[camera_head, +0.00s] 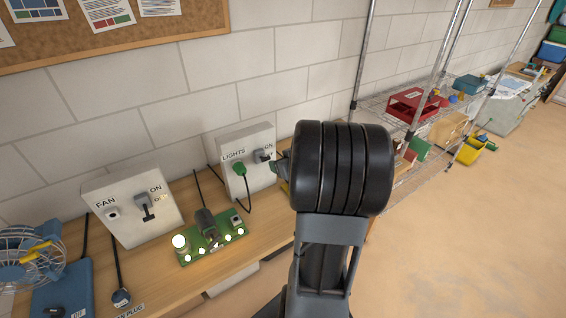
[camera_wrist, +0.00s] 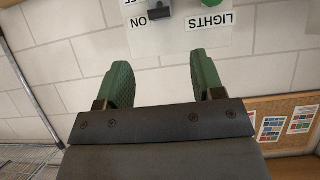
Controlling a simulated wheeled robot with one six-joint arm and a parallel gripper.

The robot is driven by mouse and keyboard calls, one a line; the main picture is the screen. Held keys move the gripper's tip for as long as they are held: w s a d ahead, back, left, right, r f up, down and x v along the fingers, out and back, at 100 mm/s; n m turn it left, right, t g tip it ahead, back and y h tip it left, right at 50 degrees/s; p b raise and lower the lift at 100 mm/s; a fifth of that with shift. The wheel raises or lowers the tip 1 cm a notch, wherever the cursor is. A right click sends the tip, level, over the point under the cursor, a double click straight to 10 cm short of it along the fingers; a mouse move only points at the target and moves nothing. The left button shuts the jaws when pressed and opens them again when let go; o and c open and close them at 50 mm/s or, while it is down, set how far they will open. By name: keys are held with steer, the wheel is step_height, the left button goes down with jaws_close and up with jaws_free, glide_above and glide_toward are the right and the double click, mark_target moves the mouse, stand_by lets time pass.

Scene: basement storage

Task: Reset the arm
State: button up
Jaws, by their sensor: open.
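My arm rises in the middle of the head view, its thick black joint in front of the wall. My gripper (camera_wrist: 160,68) shows two green textured fingers, spread apart with nothing between them. In the head view, only a bit of my gripper (camera_head: 281,164) shows left of the black joint, close to the LIGHTS box (camera_head: 237,180). The wrist view shows that box upside down (camera_wrist: 215,35) just beyond the fingertips.
A FAN box (camera_head: 130,215) with a switch, a green board (camera_head: 215,240) with several glowing bulbs, and a blue fan (camera_head: 30,258) stand on the wooden bench (camera_head: 180,283). Wire shelves (camera_head: 400,185) hold bins at right. The floor (camera_head: 480,240) at right is clear.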

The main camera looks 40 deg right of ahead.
stand_by(0.5)
steer(key=s+d+f+m+g+h, duration=0.1)
steer(key=s+d+m+g+h, duration=0.2)
steer(key=s+g, duration=0.45)
steer(key=s+a+r+n+y, duration=0.1)
steer(key=a+r, duration=0.1)
steer(key=a, duration=0.7)
steer(key=s+a+r+n+y, duration=0.2)
steer(key=a+r, duration=0.1)
steer(key=a, duration=0.6)
steer(key=s+a+r+n+y, duration=0.1)
steer(key=s+a+r, duration=0.1)
steer(key=a, duration=0.8)
steer(key=shift+r+n+y, duration=0.3)
steer(key=shift+r, duration=0.1)
